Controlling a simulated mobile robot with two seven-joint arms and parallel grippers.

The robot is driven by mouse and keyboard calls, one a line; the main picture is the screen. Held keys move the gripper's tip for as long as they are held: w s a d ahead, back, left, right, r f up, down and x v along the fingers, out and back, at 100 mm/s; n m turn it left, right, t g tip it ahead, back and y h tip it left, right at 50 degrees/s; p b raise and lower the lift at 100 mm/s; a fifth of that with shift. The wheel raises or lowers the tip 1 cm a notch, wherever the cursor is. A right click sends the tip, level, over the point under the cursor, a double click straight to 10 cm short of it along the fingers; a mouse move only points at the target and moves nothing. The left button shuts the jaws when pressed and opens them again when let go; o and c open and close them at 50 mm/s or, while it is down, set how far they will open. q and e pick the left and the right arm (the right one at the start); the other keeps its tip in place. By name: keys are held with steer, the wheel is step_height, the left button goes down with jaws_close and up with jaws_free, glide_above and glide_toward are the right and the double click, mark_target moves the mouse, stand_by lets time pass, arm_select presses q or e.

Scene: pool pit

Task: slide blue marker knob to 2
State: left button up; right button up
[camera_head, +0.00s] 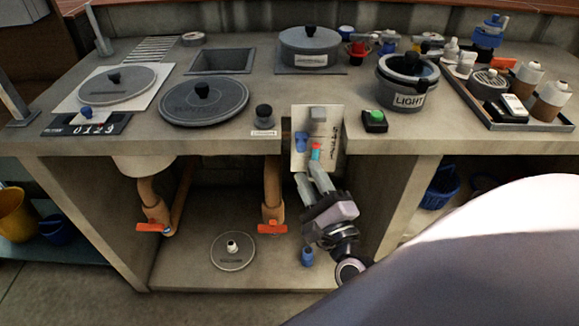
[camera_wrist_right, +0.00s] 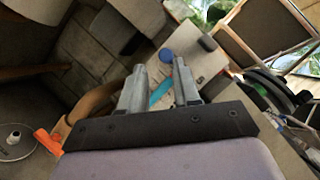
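A blue knob (camera_head: 85,112) sits at the upper edge of a black scale plate (camera_head: 112,124) marked 0 1 2 3, at the left front of the counter. It is near the 0 and 1 marks; I cannot tell which exactly. My right gripper (camera_head: 313,168) is far to the right of it, below the counter edge, in front of an upright pale panel (camera_head: 333,122). Its fingers are apart in the right wrist view (camera_wrist_right: 158,76). A small cyan piece (camera_wrist_right: 160,92) shows between or behind them; contact is unclear. My left gripper is not in view.
A large round lid (camera_head: 204,100) and a pale plate with another lid (camera_head: 116,84) lie near the scale. A small black knob (camera_head: 264,115) and a green button (camera_head: 376,117) stand along the front edge. Orange-handled pipes (camera_head: 272,228) run below the counter.

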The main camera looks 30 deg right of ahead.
mark_target(302, 150)
steer(key=shift+w+d+r+m+h+p, duration=0.2)
steer(key=shift+w+d+r+m, duration=0.15)
steer(key=shift+w, duration=0.75)
steer(key=shift+w+d+r+m+h+p, duration=0.2)
steer(key=shift+w+d+r+m, duration=0.15)
steer(key=shift+w, duration=0.8)
steer(key=shift+w+d+r+m+h+p, duration=0.1)
steer(key=shift+w+d+r+m+h, duration=0.25)
steer(key=shift+w, duration=0.75)
steer(key=shift+a, duration=0.1)
jaws_close()
